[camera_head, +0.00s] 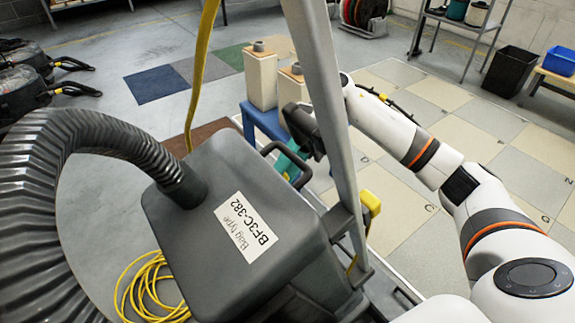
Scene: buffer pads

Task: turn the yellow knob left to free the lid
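The yellow knob (370,203) sits at the right side of the machine, beside the grey metal post. The dark grey lid (185,240) carries a ribbed hose and a white label reading "Bag type BF3C-382". My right arm comes in from the right, beyond the knob. My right gripper (304,130) is a dark shape partly hidden behind the post, above and left of the knob and apart from it. Its fingers cannot be made out. A teal piece (290,163) shows just below it; I cannot tell whether the gripper touches it. My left gripper is out of view.
The slanted grey post (325,90) stands between the lid and my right arm. The thick black hose (60,200) fills the left side. A yellow cable (150,285) lies coiled on the floor. Cream blocks (261,80) stand on a blue stand (262,122) behind. Tiled floor at right is open.

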